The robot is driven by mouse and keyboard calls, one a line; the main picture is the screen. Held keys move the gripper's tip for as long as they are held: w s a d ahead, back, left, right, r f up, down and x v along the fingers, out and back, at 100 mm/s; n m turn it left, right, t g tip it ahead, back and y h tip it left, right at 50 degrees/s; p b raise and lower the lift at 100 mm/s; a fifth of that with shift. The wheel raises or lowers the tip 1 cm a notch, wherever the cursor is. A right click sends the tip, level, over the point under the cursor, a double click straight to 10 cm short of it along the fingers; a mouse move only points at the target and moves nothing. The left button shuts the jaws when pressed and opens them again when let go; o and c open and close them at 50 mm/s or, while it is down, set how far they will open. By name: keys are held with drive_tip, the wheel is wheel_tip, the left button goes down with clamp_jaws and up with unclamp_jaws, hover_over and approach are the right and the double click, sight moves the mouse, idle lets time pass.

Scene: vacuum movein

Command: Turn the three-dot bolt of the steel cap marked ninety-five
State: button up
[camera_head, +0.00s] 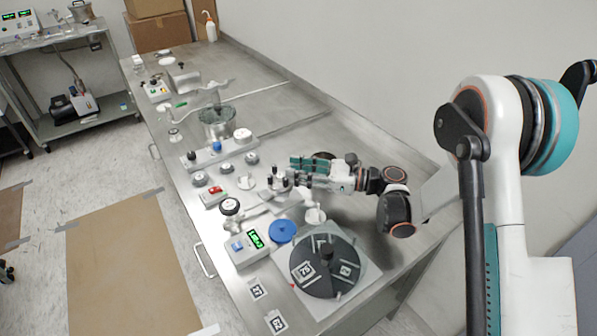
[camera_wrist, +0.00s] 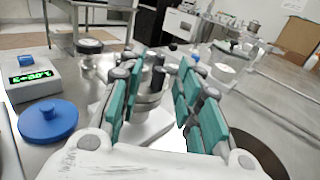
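A steel cap (camera_head: 280,187) with upright black-topped bolts sits on a light plate in the head view. It shows in the wrist view (camera_wrist: 148,97) between and beyond my fingers, partly hidden by them. Its number and the dots on its bolts cannot be read. One black bolt (camera_wrist: 157,78) stands in the gap between my fingertips, and others are close to the left finger. My gripper (camera_head: 291,170) reaches in from the right, level with the bolts. In the wrist view my gripper (camera_wrist: 158,75) is open, with teal pads apart; I cannot tell whether either finger touches a bolt.
A display box (camera_head: 247,247), a blue disc (camera_head: 283,231) and a dark round disc with number tags (camera_head: 325,268) lie on the near bench. The far bench has clear room.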

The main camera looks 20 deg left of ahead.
drive_tip(key=shift+c, duration=0.2)
clamp_jaws()
drive_tip(key=m+t, duration=0.1)
drive_tip(key=m+t+b, duration=0.1)
drive_tip(key=t, duration=0.1)
drive_tip(key=shift+s+a+f+t, duration=0.1)
drive_tip(key=shift+s+t, duration=0.2)
drive_tip(key=shift+s, duration=0.05)
drive_tip(key=shift+m+t+b, duration=0.5)
drive_tip(key=shift+m+t, duration=0.1)
drive_tip(key=shift+t, duration=0.1)
